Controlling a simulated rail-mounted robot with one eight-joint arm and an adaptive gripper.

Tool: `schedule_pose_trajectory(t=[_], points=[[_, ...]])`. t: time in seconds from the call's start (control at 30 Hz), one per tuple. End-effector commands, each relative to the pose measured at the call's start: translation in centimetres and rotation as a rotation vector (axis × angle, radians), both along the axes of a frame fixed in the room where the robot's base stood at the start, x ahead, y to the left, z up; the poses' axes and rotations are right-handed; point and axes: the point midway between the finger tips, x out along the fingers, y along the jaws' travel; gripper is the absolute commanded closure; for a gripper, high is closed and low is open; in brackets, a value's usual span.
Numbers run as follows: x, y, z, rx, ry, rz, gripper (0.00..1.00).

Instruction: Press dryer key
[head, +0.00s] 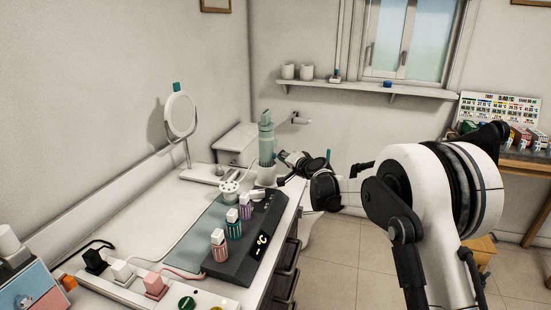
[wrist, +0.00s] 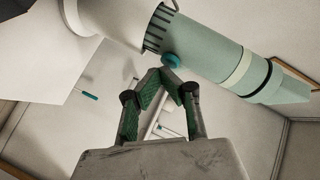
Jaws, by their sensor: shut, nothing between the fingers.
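The dryer (head: 266,137) is a pale green cylinder with a darker green end, standing upright near the far end of the vanity. In the wrist view the dryer body (wrist: 207,45) slants across the top right, with a slotted vent and a light band. A round teal key (wrist: 172,60) sticks out from its side near the vent. My gripper (wrist: 163,74) is shut and empty, its fingertips just below the key in the picture. I cannot tell whether they touch it. In the head view my gripper (head: 283,157) is beside the dryer, to its right, its tips small and partly unclear.
A round mirror (head: 181,115) stands left of the dryer. A dark unit (head: 245,240) with several colored, capped items lies nearer. A power strip (head: 145,288) with plugs is at the front. A wall shelf (head: 415,92) holds cups. Open floor (head: 345,260) lies right of the vanity.

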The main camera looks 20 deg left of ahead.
Motion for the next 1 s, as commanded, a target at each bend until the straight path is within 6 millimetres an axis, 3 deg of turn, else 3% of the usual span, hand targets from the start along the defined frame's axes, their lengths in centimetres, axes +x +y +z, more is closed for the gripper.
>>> schedule_pose_trajectory(t=[1.0], points=[[-0.07, 0.75, 0.02, 0.001, 0.001, 0.0, 1.0]])
